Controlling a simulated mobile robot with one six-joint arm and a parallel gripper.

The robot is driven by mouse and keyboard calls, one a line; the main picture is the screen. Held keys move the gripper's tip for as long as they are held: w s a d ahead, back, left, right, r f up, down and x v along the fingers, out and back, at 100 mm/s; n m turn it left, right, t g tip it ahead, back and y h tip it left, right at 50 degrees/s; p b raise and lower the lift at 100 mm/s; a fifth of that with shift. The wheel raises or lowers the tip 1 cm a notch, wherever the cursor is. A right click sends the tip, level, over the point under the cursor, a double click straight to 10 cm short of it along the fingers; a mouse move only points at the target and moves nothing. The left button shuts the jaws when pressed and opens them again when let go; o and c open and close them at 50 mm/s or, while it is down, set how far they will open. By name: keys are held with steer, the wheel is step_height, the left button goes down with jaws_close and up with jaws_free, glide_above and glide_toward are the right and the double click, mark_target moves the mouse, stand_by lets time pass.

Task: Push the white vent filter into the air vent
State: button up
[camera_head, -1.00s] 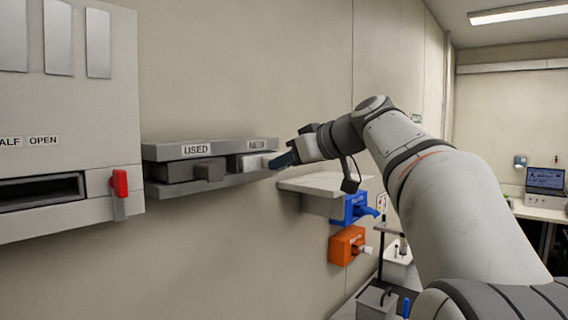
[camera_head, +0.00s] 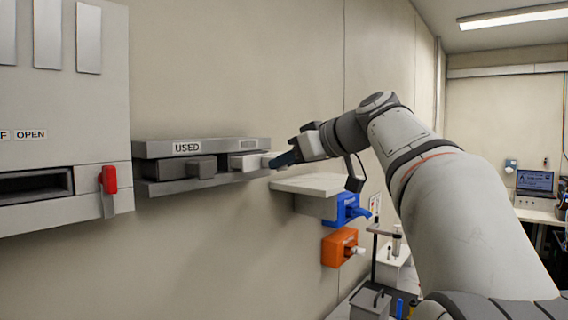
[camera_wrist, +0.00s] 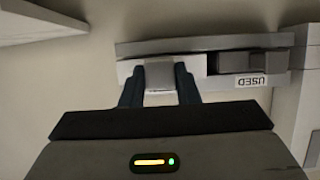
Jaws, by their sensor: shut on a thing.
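The white vent filter (camera_head: 246,161) sits in the right bay of a grey two-bay rack (camera_head: 232,143) on the wall. My gripper (camera_head: 281,160) is shut on the filter's pale handle, which shows between the two dark fingers in the wrist view (camera_wrist: 160,76). The filter's body is partly hidden inside the rack. A dark rectangular slot (camera_head: 34,186), which looks like the air vent, is in the grey wall cabinet (camera_head: 60,120) at the left. It looks empty.
A dark grey filter (camera_head: 188,168) fills the rack's left bay, under a USED label. A red lever (camera_head: 108,180) sits right of the slot. A pale shelf (camera_head: 315,184) and blue (camera_head: 349,209) and orange (camera_head: 338,247) wall units are right of the rack.

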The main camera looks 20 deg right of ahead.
steer(key=shift+s+d, duration=0.25)
steer(key=shift+s, duration=0.05)
steer(key=shift+s+d+b, duration=0.25)
steer(key=shift+s+b, duration=0.05)
steer(key=shift+b, duration=0.1)
steer(key=shift+s+d, duration=0.2)
steer(key=shift+s, duration=0.1)
steer(key=shift+s+d+b, duration=0.25)
steer(key=shift+s+b, duration=0.1)
steer(key=shift+b, duration=0.05)
steer(key=shift+s+d, duration=0.1)
stand_by(0.3)
steer(key=shift+s+d+b, duration=0.25)
steer(key=shift+s+d, duration=0.15)
steer(key=shift+s, duration=0.2)
steer(key=shift+s+d+b, duration=0.25)
steer(key=shift+s+d, duration=0.15)
steer(key=shift+s, duration=0.2)
steer(key=shift+d, duration=0.1)
stand_by(0.3)
